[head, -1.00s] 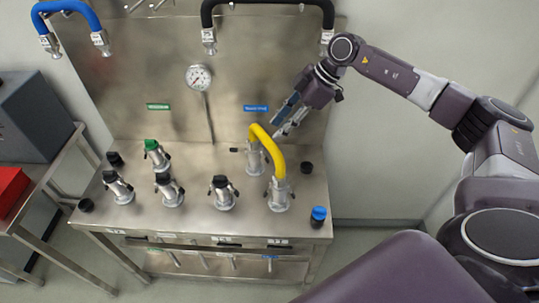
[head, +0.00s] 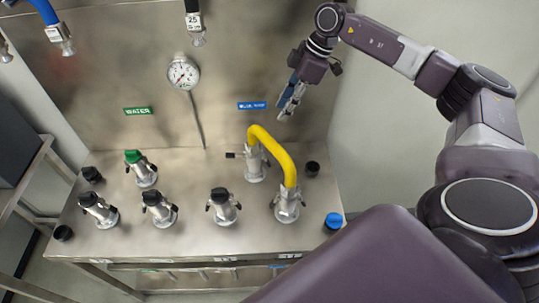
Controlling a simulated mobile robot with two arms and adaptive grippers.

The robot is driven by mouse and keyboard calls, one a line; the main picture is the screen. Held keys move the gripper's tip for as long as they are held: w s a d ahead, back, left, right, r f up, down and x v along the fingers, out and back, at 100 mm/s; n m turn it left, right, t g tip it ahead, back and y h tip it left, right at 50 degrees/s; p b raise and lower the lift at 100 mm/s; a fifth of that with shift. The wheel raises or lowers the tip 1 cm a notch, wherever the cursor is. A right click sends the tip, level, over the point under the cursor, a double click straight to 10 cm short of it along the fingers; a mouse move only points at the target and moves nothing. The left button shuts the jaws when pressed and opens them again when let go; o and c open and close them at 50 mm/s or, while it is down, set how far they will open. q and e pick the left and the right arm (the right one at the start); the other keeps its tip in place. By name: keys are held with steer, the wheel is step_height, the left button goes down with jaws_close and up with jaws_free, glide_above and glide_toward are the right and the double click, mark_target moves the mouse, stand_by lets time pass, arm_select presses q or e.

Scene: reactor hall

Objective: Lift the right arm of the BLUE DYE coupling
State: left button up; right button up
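The BLUE DYE coupling (head: 255,171) is the metal fitting at the back right of the steel bench, below a blue label (head: 252,105). One end of the yellow hose (head: 275,143) sits on it. Its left arm (head: 234,155) sticks out sideways. Its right arm is hard to make out beside the hose. My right gripper (head: 284,116) hangs above and to the right of this coupling, fingers pointing down, apart from hose and coupling. It holds nothing visible; its finger gap is unclear. My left gripper is out of view.
The hose's other end is on a front coupling (head: 287,205). Several other capped couplings, one green-topped (head: 141,168), stand left. A blue cap (head: 333,221) and black cap (head: 312,169) are at the right. A gauge (head: 183,74) is on the steel back panel.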

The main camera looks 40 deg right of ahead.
steer(key=b, duration=1.5)
glide_toward(265, 161)
step_height(265, 161, down, 2)
steer(key=d, duration=0.2)
steer(key=shift+p+x, duration=0.55)
steer(key=shift+x, duration=3.5)
jaws_close()
